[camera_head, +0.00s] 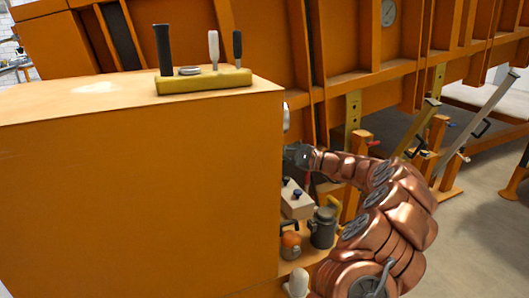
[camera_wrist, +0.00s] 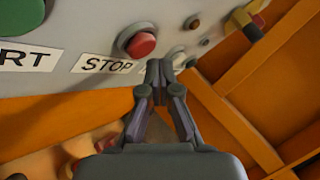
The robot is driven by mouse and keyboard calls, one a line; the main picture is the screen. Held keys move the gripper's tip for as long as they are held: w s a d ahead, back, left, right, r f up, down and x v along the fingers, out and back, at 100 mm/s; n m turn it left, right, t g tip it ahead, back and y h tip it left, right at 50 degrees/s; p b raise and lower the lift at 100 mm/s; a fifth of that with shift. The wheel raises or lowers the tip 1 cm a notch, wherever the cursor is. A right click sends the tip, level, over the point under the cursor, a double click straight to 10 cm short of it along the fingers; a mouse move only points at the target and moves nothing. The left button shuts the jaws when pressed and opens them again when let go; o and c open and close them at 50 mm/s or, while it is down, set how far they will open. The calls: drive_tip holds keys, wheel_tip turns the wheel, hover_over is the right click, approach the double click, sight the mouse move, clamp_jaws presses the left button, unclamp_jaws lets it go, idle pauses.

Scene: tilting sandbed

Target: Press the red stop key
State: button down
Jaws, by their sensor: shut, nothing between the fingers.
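The red stop key (camera_wrist: 141,45) is a round red button in a dark ring on a light grey panel, in the upper middle of the wrist view. A white label reading STOP (camera_wrist: 106,66) is below and left of it. My gripper (camera_wrist: 159,68) is shut and empty. Its fingertips appear just below and right of the red key in the picture; I cannot tell whether they touch the panel. In the head view my gripper (camera_head: 292,152) is at the right edge of the orange cabinet, and the key is hidden there.
The orange cabinet (camera_head: 140,180) stands beside my arm, with a yellow tool holder (camera_head: 204,82) on top. Another label (camera_wrist: 28,57) ends in RT. Orange beams lie behind.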

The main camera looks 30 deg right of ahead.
drive_tip(key=shift+a, duration=0.4)
drive_tip(key=shift+w+a, duration=0.1)
drive_tip(key=shift+a, duration=0.4)
idle(1.0)
drive_tip(key=shift+d, duration=0.95)
drive_tip(key=shift+p, duration=0.3)
drive_tip(key=shift+s+d+p, duration=0.15)
drive_tip(key=shift+d+p, duration=0.5)
drive_tip(key=shift+d, duration=0.6)
drive_tip(key=shift+s+d+p, duration=0.15)
drive_tip(key=shift+d+p, duration=0.45)
drive_tip(key=shift+d, duration=0.65)
